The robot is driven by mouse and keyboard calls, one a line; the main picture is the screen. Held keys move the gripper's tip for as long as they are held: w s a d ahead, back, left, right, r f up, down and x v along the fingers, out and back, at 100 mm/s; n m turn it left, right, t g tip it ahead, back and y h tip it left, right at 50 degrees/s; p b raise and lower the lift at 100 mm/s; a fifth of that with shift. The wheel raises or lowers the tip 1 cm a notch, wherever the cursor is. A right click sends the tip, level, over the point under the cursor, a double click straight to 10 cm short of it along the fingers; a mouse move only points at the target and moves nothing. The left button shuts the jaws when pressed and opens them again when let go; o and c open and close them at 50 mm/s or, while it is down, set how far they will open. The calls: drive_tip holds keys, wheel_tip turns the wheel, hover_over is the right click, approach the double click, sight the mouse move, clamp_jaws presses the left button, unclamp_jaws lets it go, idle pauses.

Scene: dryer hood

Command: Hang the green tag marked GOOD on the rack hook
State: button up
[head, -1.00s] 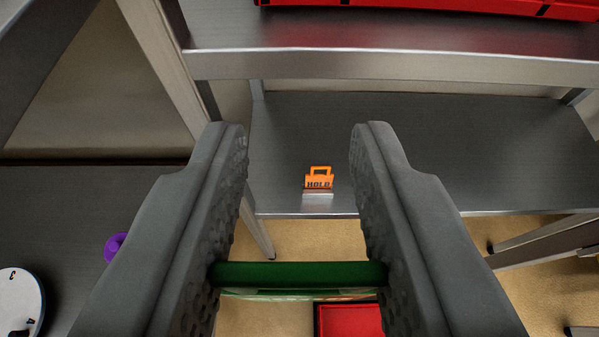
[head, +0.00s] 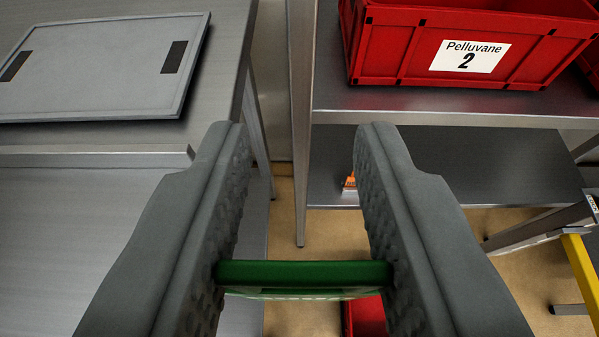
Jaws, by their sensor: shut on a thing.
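My gripper (head: 303,272) is shut on the green tag (head: 303,272), which spans between its two fingers. The tag shows only as a green edge with a bit of its face below, and its marking cannot be read from here. An orange tag (head: 349,184) sits low on the rack (head: 430,100), at the front edge of the lower shelf, mostly hidden behind my right finger. In the earlier view it reads HOLD. No bare hook is visible.
A red crate (head: 400,55) labelled Pelluvane 2 stands on the upper shelf. A steel table (head: 222,75) with a grey panel (head: 110,70) is at left. Another red bin (head: 368,316) is low, below the tag. A yellow frame (head: 582,268) stands at right.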

drive_tip(key=w, duration=0.7)
drive_tip(key=shift+w, duration=0.15)
idle(0.3)
drive_tip(key=shift+w, duration=0.1)
idle(0.7)
drive_tip(key=shift+w+f, duration=0.2)
drive_tip(key=shift+w, duration=1.55)
drive_tip(key=shift+w+f, duration=0.15)
drive_tip(key=shift+w, duration=3.25)
drive_tip(key=shift+w+f, duration=0.4)
drive_tip(key=shift+w, duration=0.2)
drive_tip(key=shift+w+f, duration=0.1)
drive_tip(key=o, duration=1)
